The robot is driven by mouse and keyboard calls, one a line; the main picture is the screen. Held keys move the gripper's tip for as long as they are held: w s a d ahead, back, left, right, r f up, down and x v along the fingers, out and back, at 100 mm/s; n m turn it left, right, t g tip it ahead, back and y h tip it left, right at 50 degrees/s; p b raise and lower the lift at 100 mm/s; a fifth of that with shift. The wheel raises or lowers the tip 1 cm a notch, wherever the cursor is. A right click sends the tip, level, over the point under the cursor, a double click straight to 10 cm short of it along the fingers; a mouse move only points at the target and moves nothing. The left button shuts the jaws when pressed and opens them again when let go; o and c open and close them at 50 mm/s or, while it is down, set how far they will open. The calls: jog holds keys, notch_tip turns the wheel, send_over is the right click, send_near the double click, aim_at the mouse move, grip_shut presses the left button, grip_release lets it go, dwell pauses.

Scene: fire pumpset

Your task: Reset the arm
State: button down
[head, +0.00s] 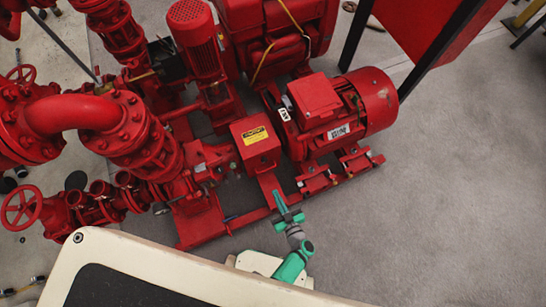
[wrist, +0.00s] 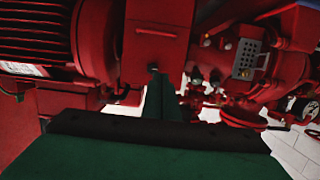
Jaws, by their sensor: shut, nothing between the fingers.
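My gripper (head: 278,197) is green and sits at the lower middle of the head view, with my green arm behind it. It points up the picture toward the red coupling cover with a yellow label (head: 257,146) on the pumpset. In the wrist view my gripper (wrist: 159,92) shows its green fingers together, with nothing between them. Red machinery fills the view beyond the fingertips. I cannot tell whether the tips touch the red cover (wrist: 155,28) ahead of them.
A red motor (head: 345,110) stands right of the cover on a red base frame. Red pipes (head: 75,114) and a handwheel (head: 21,207) stand at the left. A red panel on dark legs (head: 425,30) is at upper right. Grey floor (head: 440,210) at the right is clear.

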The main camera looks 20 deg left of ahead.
jog(key=s+f+m+g+h, duration=0.2)
jog(key=s+f+g+h, duration=0.15)
jog(key=s, duration=0.75)
jog(key=s+d+r+m+h, duration=0.2)
jog(key=s+d+r+h, duration=0.15)
jog(key=s+r, duration=0.2)
notch_tip(320, 180, up, 39)
jog(key=w+d+m+t+h, duration=0.1)
jog(key=w+m+t+h, duration=0.1)
jog(key=t, duration=0.5)
jog(key=shift+d+r+m, duration=0.2)
jog(key=shift+d+m, duration=0.15)
jog(key=shift+m, duration=0.45)
